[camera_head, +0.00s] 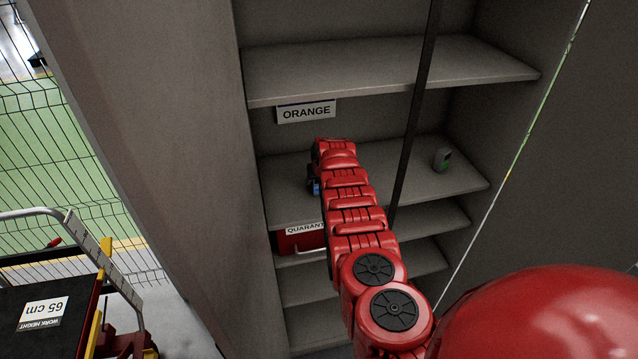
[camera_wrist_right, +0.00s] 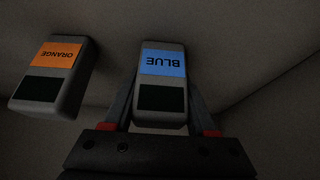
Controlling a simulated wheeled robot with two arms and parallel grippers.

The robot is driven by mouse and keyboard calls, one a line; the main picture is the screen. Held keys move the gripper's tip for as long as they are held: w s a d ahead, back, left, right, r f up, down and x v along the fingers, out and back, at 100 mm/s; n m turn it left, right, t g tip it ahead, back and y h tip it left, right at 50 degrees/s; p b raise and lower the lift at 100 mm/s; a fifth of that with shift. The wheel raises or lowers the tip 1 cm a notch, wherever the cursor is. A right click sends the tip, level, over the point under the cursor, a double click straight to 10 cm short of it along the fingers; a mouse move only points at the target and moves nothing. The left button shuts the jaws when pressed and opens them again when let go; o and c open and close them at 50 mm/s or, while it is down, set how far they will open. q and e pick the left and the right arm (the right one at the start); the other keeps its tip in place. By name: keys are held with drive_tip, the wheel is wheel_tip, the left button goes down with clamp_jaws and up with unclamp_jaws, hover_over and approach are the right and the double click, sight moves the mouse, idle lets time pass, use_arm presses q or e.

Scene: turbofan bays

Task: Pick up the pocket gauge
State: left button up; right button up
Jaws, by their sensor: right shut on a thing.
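In the right wrist view a grey pocket gauge with a blue label reading BLUE (camera_wrist_right: 162,88) sits between the two fingers of my right gripper (camera_wrist_right: 161,108), which is shut on it. A second gauge with an orange label (camera_wrist_right: 52,77) stands to its left, apart from the fingers. In the head view my right gripper (camera_head: 314,186) reaches over the shelf below the ORANGE sign, and a bit of blue shows at it. A small dark gauge with a green face (camera_head: 442,159) stands farther right on that shelf. The orange gauge is hidden there. My left gripper is out of view.
The cabinet has an upper shelf (camera_head: 380,68) above my arm and the middle shelf (camera_head: 420,195) under it. A dark vertical bar (camera_head: 415,110) stands close right of my arm. A red QUARANTINE-type bin (camera_head: 300,241) sits below. A cart (camera_head: 60,300) stands at lower left.

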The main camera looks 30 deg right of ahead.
clamp_jaws()
